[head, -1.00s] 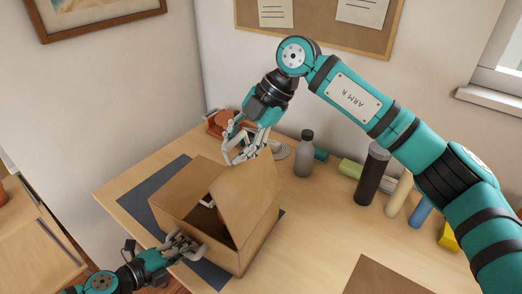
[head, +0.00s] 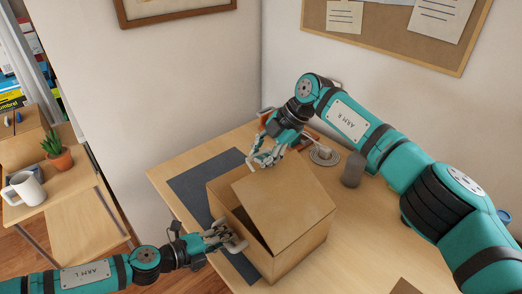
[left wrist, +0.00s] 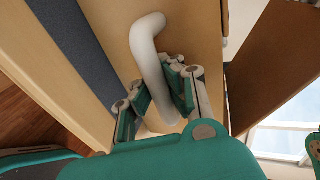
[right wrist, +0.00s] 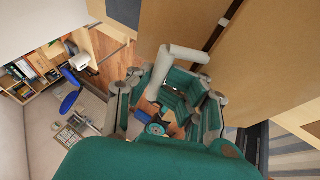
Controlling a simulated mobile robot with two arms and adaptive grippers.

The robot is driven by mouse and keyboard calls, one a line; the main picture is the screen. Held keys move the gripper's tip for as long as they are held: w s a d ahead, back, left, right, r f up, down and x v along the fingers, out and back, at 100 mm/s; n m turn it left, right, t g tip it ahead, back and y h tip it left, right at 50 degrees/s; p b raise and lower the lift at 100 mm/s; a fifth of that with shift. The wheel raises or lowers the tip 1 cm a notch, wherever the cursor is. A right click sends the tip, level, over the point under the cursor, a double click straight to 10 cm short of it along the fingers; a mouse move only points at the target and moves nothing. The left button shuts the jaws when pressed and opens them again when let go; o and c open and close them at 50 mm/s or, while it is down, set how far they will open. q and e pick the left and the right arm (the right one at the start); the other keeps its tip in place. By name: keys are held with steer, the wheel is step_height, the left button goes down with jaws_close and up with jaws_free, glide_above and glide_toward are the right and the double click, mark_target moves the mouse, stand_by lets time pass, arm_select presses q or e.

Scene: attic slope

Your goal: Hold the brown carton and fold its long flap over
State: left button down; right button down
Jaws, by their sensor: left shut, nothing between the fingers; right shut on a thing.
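The brown carton (head: 300,253) stands open on the desk. Its long flap (head: 285,203) slants over the opening, leaving a dark gap along its lower left edge. My left gripper (head: 232,240) is shut and empty against or close beside the carton's near left wall.
A dark mat (head: 195,188) lies partly under the carton. A side shelf at left holds a mug (head: 25,188) and a potted plant (head: 57,155).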

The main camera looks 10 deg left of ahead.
steer(key=shift+w+d+f, duration=0.2)
steer(key=shift+w+d, duration=0.05)
steer(key=shift+d, duration=0.1)
steer(key=c, duration=1.3)
jaws_free()
steer(key=shift+a, duration=0.2)
steer(key=shift+r, duration=0.1)
steer(key=v, duration=1.1)
steer(key=shift+d+r, duration=0.2)
steer(key=shift+r, duration=0.15)
